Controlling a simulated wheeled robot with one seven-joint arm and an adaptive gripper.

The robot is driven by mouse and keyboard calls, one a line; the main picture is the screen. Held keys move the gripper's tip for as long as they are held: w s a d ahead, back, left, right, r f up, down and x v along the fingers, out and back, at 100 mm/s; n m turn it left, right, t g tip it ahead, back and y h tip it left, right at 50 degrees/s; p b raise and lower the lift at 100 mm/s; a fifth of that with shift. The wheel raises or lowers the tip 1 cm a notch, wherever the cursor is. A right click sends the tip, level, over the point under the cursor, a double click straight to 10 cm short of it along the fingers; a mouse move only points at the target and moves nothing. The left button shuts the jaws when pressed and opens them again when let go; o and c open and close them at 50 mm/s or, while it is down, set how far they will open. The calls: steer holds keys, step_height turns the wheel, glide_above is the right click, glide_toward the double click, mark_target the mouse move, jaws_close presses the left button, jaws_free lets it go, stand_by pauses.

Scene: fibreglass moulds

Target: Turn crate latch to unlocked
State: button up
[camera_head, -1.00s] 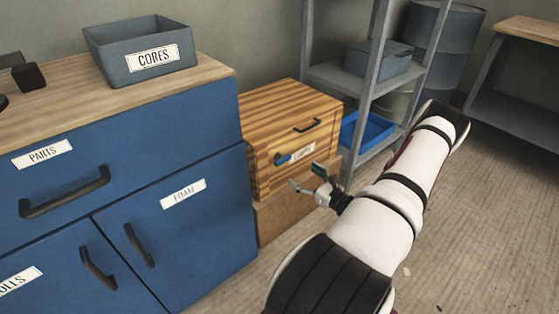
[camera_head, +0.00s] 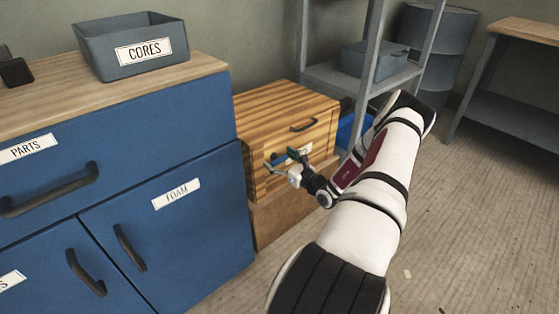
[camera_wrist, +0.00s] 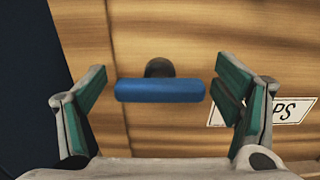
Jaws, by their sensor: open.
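The wooden crate (camera_head: 285,115) with striped grain stands right of the blue cabinet; its front also fills the wrist view (camera_wrist: 190,40). The crate latch (camera_wrist: 160,90) is a blue bar on a dark round pivot, lying horizontal in the wrist view. My gripper (camera_head: 286,160) is at the crate's front and hides most of the latch in the head view. I see gaps between the latch and both pads; contact is not visible.
A white label (camera_wrist: 265,112) is on the crate front, partly behind the right finger. A blue cabinet (camera_head: 190,240) stands close on the left. A brown box (camera_head: 285,217) supports the crate. A grey shelf (camera_head: 330,78) stands behind, right.

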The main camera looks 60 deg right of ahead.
steer(key=c, duration=1.2)
steer(key=shift+o, duration=0.2)
steer(key=shift+n, duration=0.3)
steer(key=n+p, duration=0.1)
steer(key=n, duration=0.2)
steer(key=shift+a+n+p, duration=0.15)
steer(key=shift+n+p, duration=0.15)
steer(key=shift+p, duration=0.05)
steer(key=n, duration=0.4)
steer(key=shift+a+f+n+p, duration=0.1)
steer(key=shift+n+p, duration=0.25)
steer(key=shift+n, duration=0.05)
steer(key=n, duration=0.4)
steer(key=shift+w+a+f, duration=0.1)
steer(key=shift+f, duration=0.05)
steer(key=n, duration=0.5)
steer(key=shift+f+b, duration=0.1)
steer(key=shift+b, duration=0.2)
